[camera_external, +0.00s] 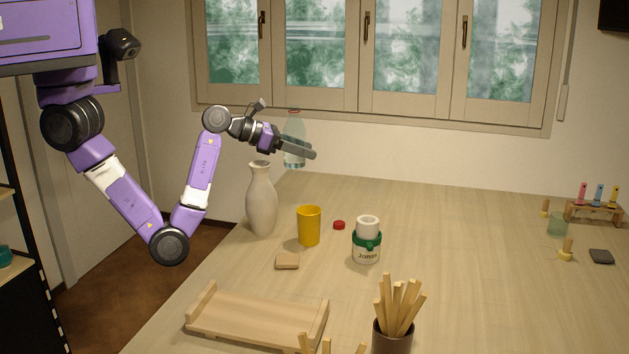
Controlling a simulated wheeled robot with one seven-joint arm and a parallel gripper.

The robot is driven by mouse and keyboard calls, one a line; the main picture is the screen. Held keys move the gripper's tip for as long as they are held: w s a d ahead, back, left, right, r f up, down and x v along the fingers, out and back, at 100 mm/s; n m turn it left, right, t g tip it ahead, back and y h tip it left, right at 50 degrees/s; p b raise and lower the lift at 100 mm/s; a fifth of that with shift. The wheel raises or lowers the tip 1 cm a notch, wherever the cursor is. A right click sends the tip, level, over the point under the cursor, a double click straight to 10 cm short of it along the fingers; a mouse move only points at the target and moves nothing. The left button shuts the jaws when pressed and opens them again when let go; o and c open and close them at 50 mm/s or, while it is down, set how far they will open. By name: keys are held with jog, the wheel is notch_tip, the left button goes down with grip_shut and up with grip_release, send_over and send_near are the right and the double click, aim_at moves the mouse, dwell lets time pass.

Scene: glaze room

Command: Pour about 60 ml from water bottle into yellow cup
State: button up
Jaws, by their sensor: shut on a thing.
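My gripper (298,150) is shut on the clear water bottle (293,126) and holds it upright in the air, above the back left part of the table. The bottle has a red rim or neck at the top and some liquid low inside. The gripper fingers cover part of it. The yellow cup (309,227) stands upright on the table, below and slightly right of the bottle in the picture. The inside of the cup is hidden. A small red cap (339,225) lies on the table to the right of the cup.
A tall beige vase (262,200) stands left of the cup, below my forearm. A white jar with a green band (367,246) stands right. A small tan block (287,261), a wooden tray (258,318) and a holder of sticks (393,336) are nearer. The table's middle right is clear.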

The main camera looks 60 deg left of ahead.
jog(key=shift+s+a+f, duration=0.1)
jog(key=shift+s+a, duration=0.15)
jog(key=shift+p, duration=0.3)
